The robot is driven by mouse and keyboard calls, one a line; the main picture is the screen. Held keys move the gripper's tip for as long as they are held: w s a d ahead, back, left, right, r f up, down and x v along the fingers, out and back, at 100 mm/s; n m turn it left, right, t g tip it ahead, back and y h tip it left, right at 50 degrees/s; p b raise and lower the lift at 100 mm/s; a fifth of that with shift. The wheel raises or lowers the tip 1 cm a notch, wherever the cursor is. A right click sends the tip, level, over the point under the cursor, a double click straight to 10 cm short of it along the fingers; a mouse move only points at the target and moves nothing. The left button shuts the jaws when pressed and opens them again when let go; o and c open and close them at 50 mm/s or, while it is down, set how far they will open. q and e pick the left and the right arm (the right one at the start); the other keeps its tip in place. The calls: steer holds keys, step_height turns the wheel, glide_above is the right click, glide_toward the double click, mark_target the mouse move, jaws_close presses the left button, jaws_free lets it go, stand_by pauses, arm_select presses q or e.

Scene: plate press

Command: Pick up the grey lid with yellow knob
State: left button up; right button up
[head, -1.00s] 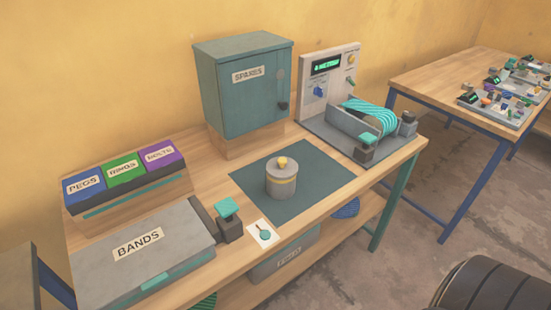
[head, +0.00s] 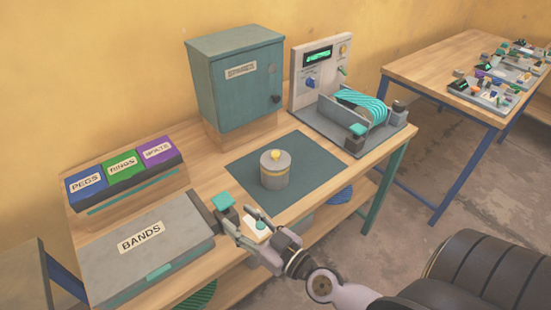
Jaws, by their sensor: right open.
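The grey lid with its yellow knob (head: 276,157) sits on top of a grey round canister (head: 275,175) with a yellow band. The canister stands upright on the dark green mat (head: 310,165) in the middle of the workbench. My right gripper (head: 243,221) is at the bench's front edge, in front and to the left of the canister, apart from it. Its fingers are spread and nothing shows between them. It partly covers a small white card (head: 257,228). My left gripper is not in the view.
A SPARES cabinet (head: 235,85) stands behind the mat. A machine with a teal belt (head: 362,105) stands at the right. The mat around the canister is clear.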

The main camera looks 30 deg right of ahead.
steer(key=d+r+m+t+h, duration=0.1)
steer(key=d+m+h, duration=0.3)
steer(key=d+h, duration=0.3)
steer(key=m+g+h, duration=0.2)
steer(key=h, duration=0.1)
glide_toward(277, 156)
steer(key=x, duration=0.4)
steer(key=shift+w+p, duration=0.25)
steer(key=shift+p, duration=0.1)
steer(key=x, duration=0.7)
steer(key=shift+s, duration=0.1)
steer(key=shift+s, duration=0.1)
steer(key=shift+c, duration=0.4)
steer(key=c, duration=0.9)
